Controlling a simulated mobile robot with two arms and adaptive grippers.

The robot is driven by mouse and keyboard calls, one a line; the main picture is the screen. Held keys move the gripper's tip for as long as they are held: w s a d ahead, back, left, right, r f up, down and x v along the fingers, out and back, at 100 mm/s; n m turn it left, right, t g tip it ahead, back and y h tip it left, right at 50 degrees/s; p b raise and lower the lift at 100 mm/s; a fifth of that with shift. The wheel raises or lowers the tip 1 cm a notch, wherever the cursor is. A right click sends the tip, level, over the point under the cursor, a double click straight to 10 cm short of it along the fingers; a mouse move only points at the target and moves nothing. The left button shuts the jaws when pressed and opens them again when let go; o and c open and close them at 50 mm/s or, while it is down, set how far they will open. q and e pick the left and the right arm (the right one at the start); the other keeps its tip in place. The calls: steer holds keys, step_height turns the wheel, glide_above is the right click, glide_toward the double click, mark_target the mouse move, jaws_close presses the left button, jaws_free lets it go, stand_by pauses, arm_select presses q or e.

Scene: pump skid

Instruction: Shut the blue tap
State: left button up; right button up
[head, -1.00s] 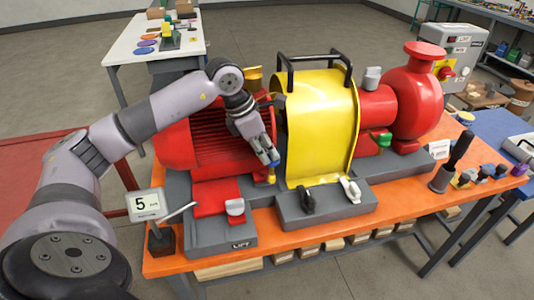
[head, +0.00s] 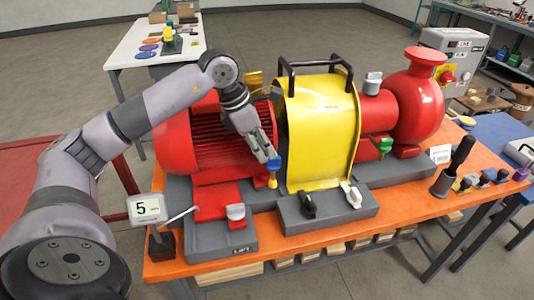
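The blue tap (head: 274,164) is a small blue handle above a yellow stem, in the gap between the red ribbed motor (head: 175,145) and the yellow guard (head: 318,130). My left gripper (head: 264,154) comes down from the upper left, with its fingertips right at the upper left side of the blue handle. The fingers look close together. I cannot tell whether they touch the handle or how far apart they are. My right gripper is not in view.
The skid stands on an orange table (head: 400,205). The guard has black handles (head: 315,62) on top. A grey block (head: 325,210) with a black and a white lever lies in front. A sign reading 5 (head: 147,208) stands at the left front.

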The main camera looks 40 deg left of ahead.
arm_select(q)
steer(key=v, duration=0.9)
